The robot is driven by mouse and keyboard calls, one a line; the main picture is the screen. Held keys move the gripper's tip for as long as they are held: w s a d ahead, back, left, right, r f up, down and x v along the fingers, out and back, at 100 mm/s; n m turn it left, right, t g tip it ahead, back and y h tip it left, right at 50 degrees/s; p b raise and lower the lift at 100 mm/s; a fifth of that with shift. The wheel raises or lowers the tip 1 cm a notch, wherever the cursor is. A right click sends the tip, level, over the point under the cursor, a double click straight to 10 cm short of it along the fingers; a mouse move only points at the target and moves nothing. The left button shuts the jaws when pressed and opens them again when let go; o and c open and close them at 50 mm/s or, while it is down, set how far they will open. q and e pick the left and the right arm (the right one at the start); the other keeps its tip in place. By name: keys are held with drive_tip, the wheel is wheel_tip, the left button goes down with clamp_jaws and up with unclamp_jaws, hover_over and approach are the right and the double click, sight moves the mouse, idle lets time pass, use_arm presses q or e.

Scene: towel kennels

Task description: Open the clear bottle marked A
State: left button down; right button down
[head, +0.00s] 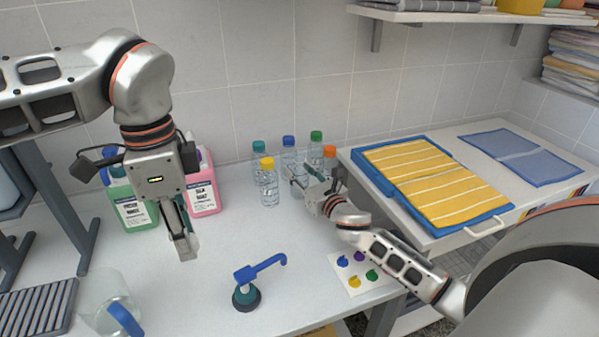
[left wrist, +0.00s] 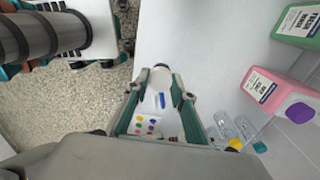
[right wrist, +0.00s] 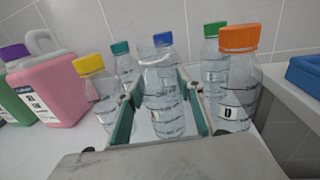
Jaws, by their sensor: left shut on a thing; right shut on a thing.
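My left gripper (head: 184,243) is raised over the left part of the counter, shut on a small pale thing (left wrist: 160,75) that looks like a cap. The fingers partly hide it. My right gripper (head: 312,180) is among the clear bottles, shut on an upright clear bottle (right wrist: 163,98). Its neck shows no coloured cap and looks open. The blue cap (right wrist: 162,39) behind it seems to belong to another bottle. No letter A is readable on the held bottle; the fingers and the view hide part of it.
Bottles with yellow (right wrist: 89,65), teal (right wrist: 120,47), green (right wrist: 214,29) and orange caps (right wrist: 239,38) stand close around the held one. Pink (head: 202,185) and green jugs (head: 133,205) stand left. A blue-handled tool (head: 247,288) stands in front. The middle counter is clear.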

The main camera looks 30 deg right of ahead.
drive_tip(key=shift+f, duration=0.2)
drive_tip(key=c, duration=1.4)
unclamp_jaws()
drive_tip(key=shift+o, duration=0.2)
drive_tip(key=shift+r, duration=0.1)
